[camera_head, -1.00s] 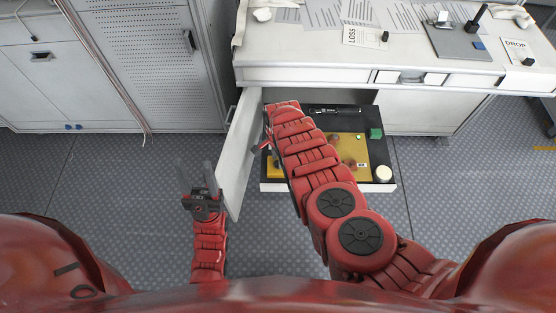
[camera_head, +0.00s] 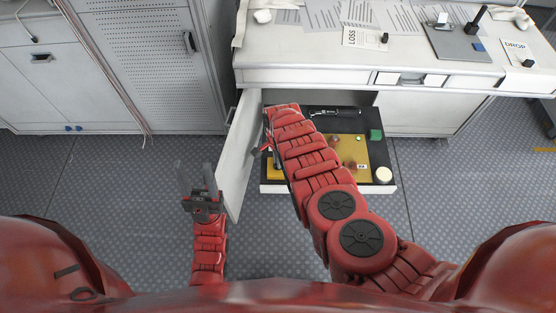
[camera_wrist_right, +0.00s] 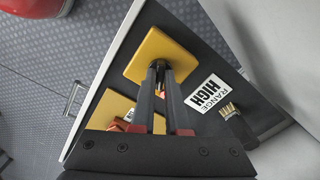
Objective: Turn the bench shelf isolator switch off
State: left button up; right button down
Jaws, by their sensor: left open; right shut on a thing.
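In the right wrist view a yellow square plate (camera_wrist_right: 150,45) with a small dark lever (camera_wrist_right: 160,79) stands on the black shelf (camera_wrist_right: 125,65); I take it to be the isolator switch. My right gripper (camera_wrist_right: 164,74) is shut on the lever, its fingertips hiding most of it, so I cannot tell the switch position. In the head view the right arm reaches over the left part of the pull-out shelf (camera_head: 345,187) and hides most of the switch. My left gripper (camera_head: 206,184) is open and empty, left of the shelf over the floor.
A "RANGE HIGH" label (camera_wrist_right: 207,93) and a brush-like piece (camera_wrist_right: 238,123) lie near the plate. An open cabinet door (camera_head: 238,160) stands between my grippers.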

jog(key=shift+n, duration=0.9)
jog(key=n, duration=0.3)
jog(key=shift+p, duration=0.4)
jog(key=n, duration=0.3)
jog(key=shift+n, duration=2)
jog(key=c, duration=0.9)
grip_release()
